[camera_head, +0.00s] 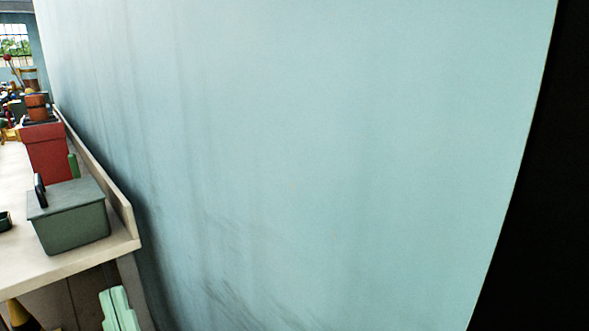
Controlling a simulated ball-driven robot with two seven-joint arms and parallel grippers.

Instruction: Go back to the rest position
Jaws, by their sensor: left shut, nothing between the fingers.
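My left gripper (115,292) is mint green and shows at the bottom left of the head view. Its two fingers are shut together with nothing between them. It is below and in front of the right end of the pale workbench (105,252), and in the picture it is apart from the things on the bench. Most of its arm is out of view. My right gripper is not in view.
A green box (75,232) with a dark handle stands near the bench's right end. Behind it is a red container (48,155). Several blurred items stand further back, near a window (15,42). A blue wall (320,150) fills most of the view.

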